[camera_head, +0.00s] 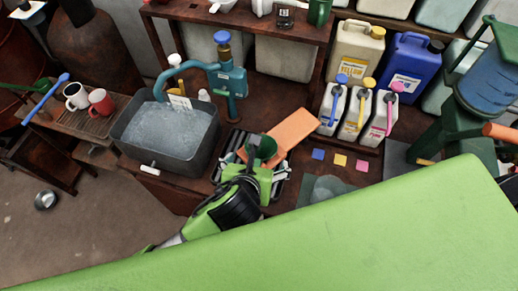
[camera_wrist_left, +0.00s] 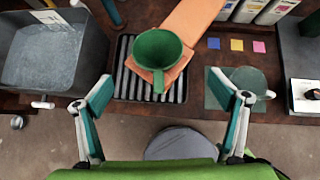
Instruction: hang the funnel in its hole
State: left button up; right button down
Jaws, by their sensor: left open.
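The green funnel (camera_wrist_left: 160,45) is in the middle of the left wrist view, its wide mouth up and its narrow part towards me. It stands over an orange sheet on a dark slatted rack (camera_wrist_left: 123,85). In the head view the funnel (camera_head: 265,146) is partly covered by my left gripper (camera_head: 258,168). In the wrist view my left gripper (camera_wrist_left: 160,84) is open and empty, its fingers spread on both sides of the funnel's near end. I cannot make out the funnel's hole. My right gripper is not in view.
A grey water basin (camera_head: 133,140) stands left of the rack, under a blue-green pump (camera_head: 228,76). An orange sheet (camera_head: 293,127) extends behind the funnel. Right are colored squares (camera_head: 340,160) and several jugs (camera_head: 357,110). Two mugs (camera_head: 101,101) stand far left.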

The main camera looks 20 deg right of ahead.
aim_at(259, 160)
pick_arm(q)
jog(key=x, duration=0.4)
jog(key=shift+w+f, duration=0.1)
jog(key=shift+w, duration=0.15)
jog(key=shift+w+d+f+p, duration=0.15)
jog(key=shift+w+f+p, duration=0.15)
jog(key=shift+p, duration=0.1)
jog(key=x, duration=0.3)
jog(key=shift+w+r+p, duration=0.1)
jog(key=shift+w+p, duration=0.05)
jog(key=shift+p, duration=0.25)
jog(key=shift+w+d+f, duration=0.2)
jog(key=shift+w+f, duration=0.15)
jog(key=shift+f, duration=0.1)
jog(key=c, duration=1.2)
jog(key=shift+r, duration=0.15)
